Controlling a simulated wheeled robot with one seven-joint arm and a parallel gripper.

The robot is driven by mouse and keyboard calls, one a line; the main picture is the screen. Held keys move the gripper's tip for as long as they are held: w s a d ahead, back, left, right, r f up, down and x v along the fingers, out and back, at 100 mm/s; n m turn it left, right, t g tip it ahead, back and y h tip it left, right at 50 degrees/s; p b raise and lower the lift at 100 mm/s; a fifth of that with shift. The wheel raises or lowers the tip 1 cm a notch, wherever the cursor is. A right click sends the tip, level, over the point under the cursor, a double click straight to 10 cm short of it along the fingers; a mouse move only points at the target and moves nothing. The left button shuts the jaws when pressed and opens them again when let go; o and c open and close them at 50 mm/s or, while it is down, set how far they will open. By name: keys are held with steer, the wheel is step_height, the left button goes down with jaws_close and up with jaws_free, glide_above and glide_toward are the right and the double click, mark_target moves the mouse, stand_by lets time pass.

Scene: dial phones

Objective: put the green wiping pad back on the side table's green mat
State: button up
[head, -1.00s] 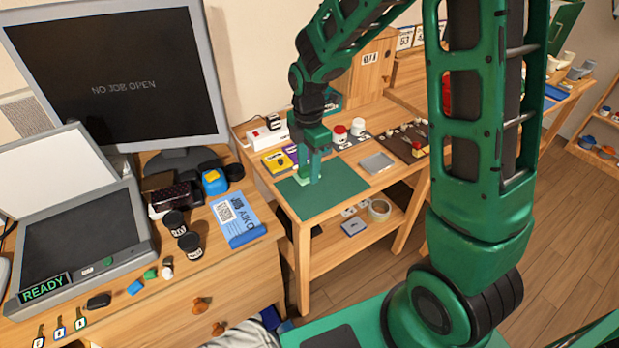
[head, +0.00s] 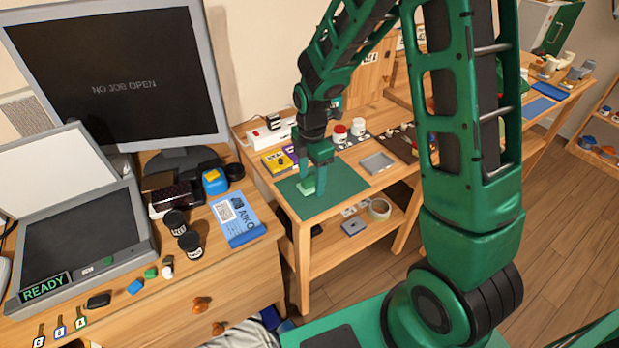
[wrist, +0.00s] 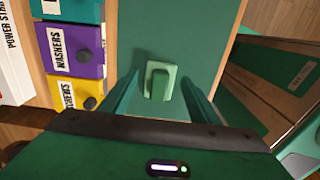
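The light green wiping pad (head: 306,188) lies on the dark green mat (head: 345,184) of the side table, near the mat's left part. In the wrist view the pad (wrist: 160,81) lies flat on the mat (wrist: 200,35), with a raised grip on top. My gripper (head: 321,192) is low over the mat, just beside the pad in the head view. In the wrist view my gripper's two fingers (wrist: 160,92) are spread wide, one on each side of the pad, with gaps between them and it. The gripper holds nothing. The fingertips' exact height above the mat is unclear.
Yellow (wrist: 78,92) and purple (wrist: 72,48) labelled boxes stand left of the mat. A grey tray (head: 377,162) and red-and-white jars (head: 340,134) are behind and right. A lower shelf (head: 345,245) holds a tape roll. The mat's right part is clear.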

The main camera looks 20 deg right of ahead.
mark_target(311, 179)
step_height(311, 179, up, 12)
steer(key=s+d+r+m, duration=0.3)
steer(key=s+d+m, duration=0.4)
steer(key=s+d+r+m, duration=0.3)
steer(key=s+d+m, duration=0.3)
steer(key=s+m, duration=0.1)
steer(key=s+d+m, duration=0.3)
steer(key=s+m, duration=0.9)
steer(key=s, duration=0.2)
steer(key=shift+s+d+m, duration=0.2)
steer(key=shift+d+m, duration=0.1)
steer(key=shift+d, duration=0.1)
steer(key=shift+f, duration=0.1)
steer(key=shift+w+f, duration=0.25)
steer(key=shift+w, duration=0.4)
